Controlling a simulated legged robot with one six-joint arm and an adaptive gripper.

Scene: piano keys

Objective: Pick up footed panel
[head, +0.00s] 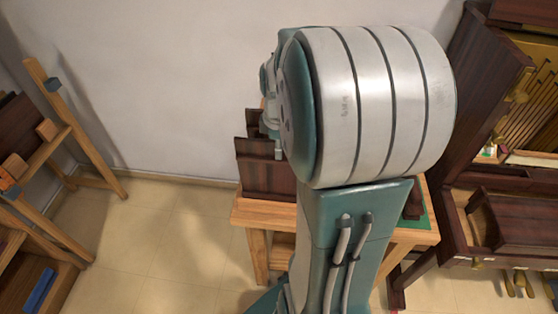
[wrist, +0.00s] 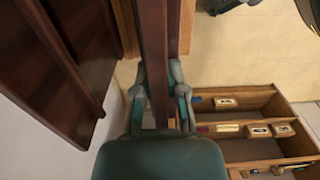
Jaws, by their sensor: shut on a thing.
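A long, dark red-brown wooden panel (wrist: 154,35) runs from the top of the wrist view down between my fingers. My gripper (wrist: 158,76) is shut on it, with one finger against each side. I take this panel to be the footed panel; its foot does not show, and its lower end is hidden behind my gripper. In the head view, dark panels (head: 263,178) stand upright on a wooden table, and my arm covers much of that spot. I cannot tell there which one is held.
Other dark panels (wrist: 50,60) stand close at the left in the wrist view. The wooden table (head: 272,215) is near the white wall (head: 160,80). A wooden rack (head: 85,155) stands at left, and an opened piano (head: 505,200) at right. Tiled floor (head: 175,235) lies between rack and table.

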